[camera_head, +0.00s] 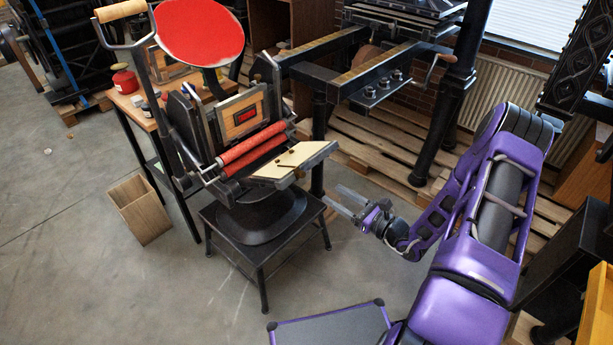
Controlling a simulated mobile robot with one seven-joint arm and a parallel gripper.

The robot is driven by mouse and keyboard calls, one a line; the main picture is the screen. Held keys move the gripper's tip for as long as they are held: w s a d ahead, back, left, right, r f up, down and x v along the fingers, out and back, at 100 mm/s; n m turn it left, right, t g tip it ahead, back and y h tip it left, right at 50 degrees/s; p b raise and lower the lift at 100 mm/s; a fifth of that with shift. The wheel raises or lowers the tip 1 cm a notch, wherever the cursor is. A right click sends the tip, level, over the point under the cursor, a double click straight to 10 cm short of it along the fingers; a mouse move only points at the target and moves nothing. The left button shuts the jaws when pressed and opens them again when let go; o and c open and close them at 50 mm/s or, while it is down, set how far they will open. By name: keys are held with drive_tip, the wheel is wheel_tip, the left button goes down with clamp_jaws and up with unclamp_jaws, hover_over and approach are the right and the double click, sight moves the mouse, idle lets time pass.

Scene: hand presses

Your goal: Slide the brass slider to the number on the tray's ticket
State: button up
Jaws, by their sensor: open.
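My gripper (331,194) is open and empty, its two fingers apart and pointing left. It is just right of the small hand press (207,148) and lower in the picture than the press's pale board (299,154). Small dark marks and a thin bar lie on that board, too small to read. I cannot make out the brass slider for certain. I see no ticket or number that I can read, and cannot tell which thing is the tray.
The press has a red disc (199,31) and red rollers (252,149), and stands on a black stand (261,251). A wooden bin (141,209) stands on the floor to the left. A larger black press (358,78) stands on pallets behind. Open floor lies at lower left.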

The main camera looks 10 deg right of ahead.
sight(304, 175)
drive_tip(key=x, duration=1.1)
drive_tip(key=shift+w+a, duration=0.2)
drive_tip(key=shift+w, duration=0.05)
drive_tip(key=shift+c, duration=0.3)
clamp_jaws()
drive_tip(key=shift+s+a, duration=0.6)
drive_tip(key=shift+a, duration=0.2)
drive_tip(key=shift+o, duration=0.3)
unclamp_jaws()
drive_tip(key=shift+s+d, duration=0.1)
drive_tip(key=v, duration=1.7)
